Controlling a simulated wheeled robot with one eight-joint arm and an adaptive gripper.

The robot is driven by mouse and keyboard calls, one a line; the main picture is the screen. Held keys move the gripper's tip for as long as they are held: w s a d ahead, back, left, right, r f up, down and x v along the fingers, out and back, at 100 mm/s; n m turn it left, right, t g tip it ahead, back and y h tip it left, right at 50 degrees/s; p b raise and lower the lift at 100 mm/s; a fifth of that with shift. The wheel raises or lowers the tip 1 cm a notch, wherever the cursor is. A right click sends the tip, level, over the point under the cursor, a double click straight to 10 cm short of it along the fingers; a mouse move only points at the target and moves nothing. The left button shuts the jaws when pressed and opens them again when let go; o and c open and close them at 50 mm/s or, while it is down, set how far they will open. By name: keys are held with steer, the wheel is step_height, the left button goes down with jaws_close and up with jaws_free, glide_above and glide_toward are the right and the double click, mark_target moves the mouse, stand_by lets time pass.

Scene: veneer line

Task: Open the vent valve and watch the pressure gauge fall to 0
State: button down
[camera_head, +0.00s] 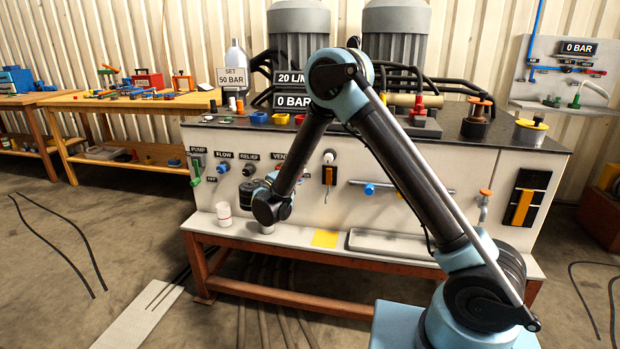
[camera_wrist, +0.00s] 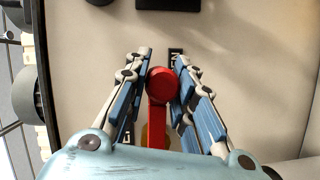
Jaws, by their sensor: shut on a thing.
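In the wrist view a red lever handle with a round red end (camera_wrist: 163,86) stands between the fingers of my gripper (camera_wrist: 163,58), and the gripper is shut on it. A dark label on the pale panel behind is mostly covered. The pressure display (camera_head: 293,101) on top of the bench reads 0 BAR.
The PUMP valve (camera_head: 195,173), FLOW knob (camera_head: 223,168) and RELIEF knob (camera_head: 249,169) sit left of my arm on the panel. A wall panel display (camera_head: 579,48) at the right reads 0 BAR. A white cup (camera_head: 223,214) stands on the lower ledge.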

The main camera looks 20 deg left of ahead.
steer(key=shift+s+a+r, duration=0.1)
steer(key=shift+s+a, duration=0.05)
steer(key=shift+s, duration=0.05)
stand_by(0.3)
steer(key=c, duration=1.5)
jaws_free()
steer(key=shift+o, duration=0.8)
steer(key=f+v, duration=0.1)
steer(key=v, duration=1)
steer(key=shift+s+r, duration=0.4)
steer(key=shift+s, duration=0.05)
